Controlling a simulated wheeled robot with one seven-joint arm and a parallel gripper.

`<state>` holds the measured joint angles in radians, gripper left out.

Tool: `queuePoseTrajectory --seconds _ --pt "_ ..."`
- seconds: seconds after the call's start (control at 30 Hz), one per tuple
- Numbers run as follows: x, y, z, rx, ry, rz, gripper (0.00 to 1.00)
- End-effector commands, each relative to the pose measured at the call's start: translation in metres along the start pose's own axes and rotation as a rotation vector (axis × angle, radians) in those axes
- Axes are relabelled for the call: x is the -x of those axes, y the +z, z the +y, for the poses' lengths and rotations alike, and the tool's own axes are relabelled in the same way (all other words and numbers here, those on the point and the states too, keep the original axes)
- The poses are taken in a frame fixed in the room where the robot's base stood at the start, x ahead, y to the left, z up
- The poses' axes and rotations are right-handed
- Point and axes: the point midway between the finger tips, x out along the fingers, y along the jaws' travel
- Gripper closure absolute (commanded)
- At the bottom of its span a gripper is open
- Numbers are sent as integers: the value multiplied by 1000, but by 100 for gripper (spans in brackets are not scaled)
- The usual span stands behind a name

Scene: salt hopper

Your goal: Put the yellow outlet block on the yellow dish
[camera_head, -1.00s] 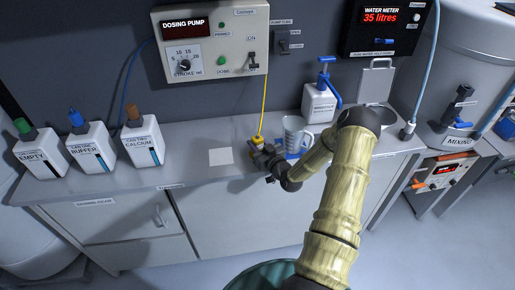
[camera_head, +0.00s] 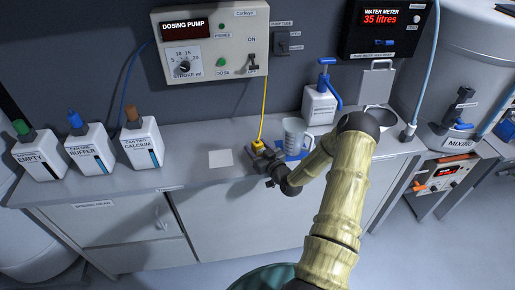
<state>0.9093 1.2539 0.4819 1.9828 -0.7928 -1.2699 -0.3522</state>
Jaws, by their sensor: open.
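The yellow outlet block (camera_head: 257,144) is small and sits at the lower end of a thin yellow tube (camera_head: 263,112) on the bench top. My gripper (camera_head: 258,156) is open, low over the bench, right at the near side of the block. At this size I cannot tell whether its dark fingers touch the block. I cannot make out a separate yellow dish; it may be hidden by my gripper.
A clear jug (camera_head: 293,138) stands on a blue mat (camera_head: 305,151) just right of my gripper. A white square (camera_head: 220,158) lies to the left. Three canisters (camera_head: 91,150) stand farther left. A pump bottle (camera_head: 320,104) is behind the jug. The dosing pump (camera_head: 213,40) hangs above.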

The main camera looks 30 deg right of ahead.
Motion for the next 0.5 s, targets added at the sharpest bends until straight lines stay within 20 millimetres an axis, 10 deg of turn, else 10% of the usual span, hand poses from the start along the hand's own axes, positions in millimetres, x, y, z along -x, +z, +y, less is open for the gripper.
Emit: queuePoseTrajectory --seconds 0.5 --pt "80 0 1 1 1 -1 46"
